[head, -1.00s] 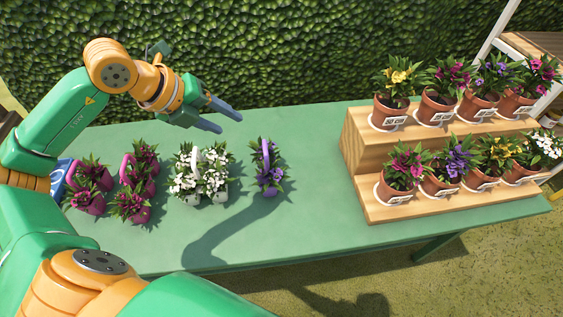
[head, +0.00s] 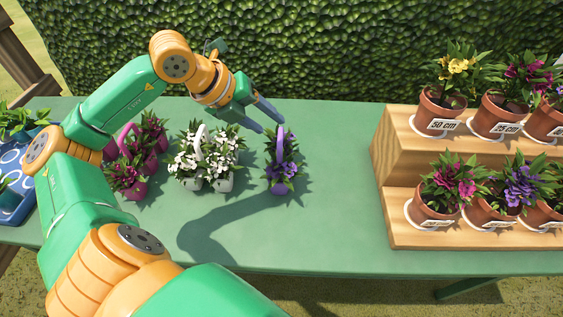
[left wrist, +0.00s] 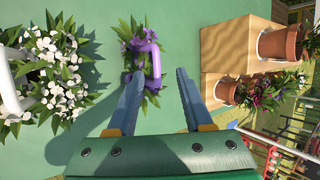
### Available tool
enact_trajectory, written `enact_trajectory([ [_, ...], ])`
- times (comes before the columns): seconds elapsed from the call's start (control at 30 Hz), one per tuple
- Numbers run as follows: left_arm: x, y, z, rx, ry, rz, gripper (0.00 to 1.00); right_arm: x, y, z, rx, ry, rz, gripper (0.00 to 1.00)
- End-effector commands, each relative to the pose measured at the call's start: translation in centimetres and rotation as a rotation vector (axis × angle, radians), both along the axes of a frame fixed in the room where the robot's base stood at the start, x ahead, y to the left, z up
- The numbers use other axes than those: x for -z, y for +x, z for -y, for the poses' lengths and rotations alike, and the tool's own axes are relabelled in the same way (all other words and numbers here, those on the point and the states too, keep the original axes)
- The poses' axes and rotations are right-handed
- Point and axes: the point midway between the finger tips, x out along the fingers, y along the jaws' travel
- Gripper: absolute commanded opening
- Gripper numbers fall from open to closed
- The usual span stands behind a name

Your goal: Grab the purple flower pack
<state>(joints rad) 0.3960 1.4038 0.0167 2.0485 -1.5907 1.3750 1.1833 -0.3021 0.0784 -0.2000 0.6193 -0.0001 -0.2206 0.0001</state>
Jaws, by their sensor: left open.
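The purple flower pack (head: 281,172) stands on the green table, with purple flowers, green leaves and a purple handle. It also shows in the left wrist view (left wrist: 147,58), ahead of the fingertips and roughly in line with the left finger. My left gripper (head: 269,119) is open and empty, just behind and above the pack's handle in the head view. In the left wrist view its two blue fingers (left wrist: 159,75) are spread apart. No contact with the pack shows. My right gripper is not in view.
A white flower pack (head: 205,160) stands left of the purple one, with a magenta flower pack (head: 125,178) farther left. A wooden stepped stand (head: 398,160) with potted flowers is at right. A blue tray (head: 12,200) lies at far left. Bare green table (head: 330,215) lies between pack and stand.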

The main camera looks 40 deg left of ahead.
Motion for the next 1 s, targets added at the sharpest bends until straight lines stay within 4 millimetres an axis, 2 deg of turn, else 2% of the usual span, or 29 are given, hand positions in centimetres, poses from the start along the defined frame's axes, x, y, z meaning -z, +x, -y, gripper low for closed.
enact_trajectory([
  [0.03, 0.8, 0.1, 0.0, 0.000, -0.001, -0.001, 0.51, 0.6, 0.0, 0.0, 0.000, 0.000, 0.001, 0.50],
  [0.17, 1.5, 0.9, 0.5, 0.001, -0.005, -0.001, 0.51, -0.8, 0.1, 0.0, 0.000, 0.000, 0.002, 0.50],
  [0.4, 5.5, 2.9, 1.6, 0.000, -0.005, -0.001, 0.51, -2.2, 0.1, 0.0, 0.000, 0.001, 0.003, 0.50],
  [0.5, 6.2, 3.4, 1.8, 0.001, -0.001, 0.000, 0.51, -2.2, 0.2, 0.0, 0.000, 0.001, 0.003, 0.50],
  [0.67, 6.4, 3.4, 1.7, 0.000, 0.000, 0.000, 0.51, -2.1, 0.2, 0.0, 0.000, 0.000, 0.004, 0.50],
  [0.7, 6.4, 3.4, 1.7, 0.000, 0.000, 0.000, 0.46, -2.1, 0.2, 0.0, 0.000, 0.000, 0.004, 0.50],
  [0.87, 6.4, 3.4, 1.7, 0.000, 0.000, 0.000, 0.02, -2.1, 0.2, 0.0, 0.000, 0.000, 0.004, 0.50],
  [1.0, 6.4, 3.4, 1.7, 0.000, 0.000, 0.000, 0.00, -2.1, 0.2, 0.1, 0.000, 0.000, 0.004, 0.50],
])
